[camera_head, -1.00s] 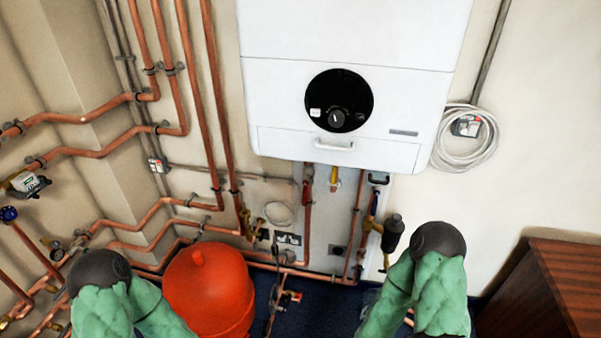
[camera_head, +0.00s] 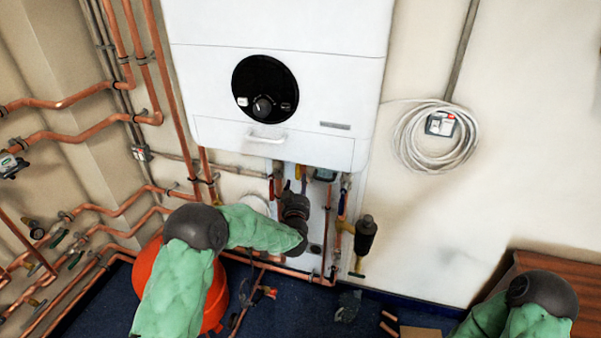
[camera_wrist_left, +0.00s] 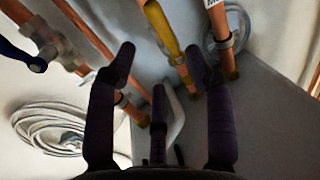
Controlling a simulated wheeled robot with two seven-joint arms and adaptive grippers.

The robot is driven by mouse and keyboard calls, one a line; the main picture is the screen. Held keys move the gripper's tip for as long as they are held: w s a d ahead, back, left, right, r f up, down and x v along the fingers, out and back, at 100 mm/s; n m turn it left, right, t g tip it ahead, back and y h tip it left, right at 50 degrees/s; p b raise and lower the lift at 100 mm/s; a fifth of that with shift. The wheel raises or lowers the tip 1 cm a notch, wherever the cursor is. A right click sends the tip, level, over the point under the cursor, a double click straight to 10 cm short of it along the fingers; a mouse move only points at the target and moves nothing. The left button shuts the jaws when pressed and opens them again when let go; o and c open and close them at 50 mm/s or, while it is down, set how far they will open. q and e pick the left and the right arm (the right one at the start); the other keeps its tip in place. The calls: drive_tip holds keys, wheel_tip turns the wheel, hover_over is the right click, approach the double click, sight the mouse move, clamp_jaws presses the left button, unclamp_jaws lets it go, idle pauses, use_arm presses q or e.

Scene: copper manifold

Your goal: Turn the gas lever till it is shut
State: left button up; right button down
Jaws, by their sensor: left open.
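The gas lever appears to be the yellow handle (camera_head: 298,171) on a copper pipe under the white boiler. It shows large in the left wrist view (camera_wrist_left: 165,35), with its rounded end toward the camera. My left gripper (camera_head: 294,183) is just below the boiler, close to the yellow handle and partly covering the pipes there. In the left wrist view its dark fingers (camera_wrist_left: 166,75) are apart with nothing between them. The yellow handle stands beyond the fingertips, apart from them. My right gripper is out of view; only part of that arm shows at lower right.
The white boiler (camera_head: 280,80) hangs right above my left gripper. A blue handle (camera_wrist_left: 20,55) is beside the yellow one. A black cylindrical fitting (camera_head: 365,238) stands right of the pipes. A red vessel (camera_head: 215,300) is behind my left arm. A cable coil (camera_head: 436,138) hangs right.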

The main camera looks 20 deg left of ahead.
sight(299, 172)
use_arm(q)
drive_tip(key=b+x, duration=0.2)
drive_tip(key=x, duration=0.6)
drive_tip(key=shift+w+a+f, duration=0.1)
drive_tip(key=shift+w+a, duration=0.05)
drive_tip(key=shift+w, duration=0.25)
clamp_jaws()
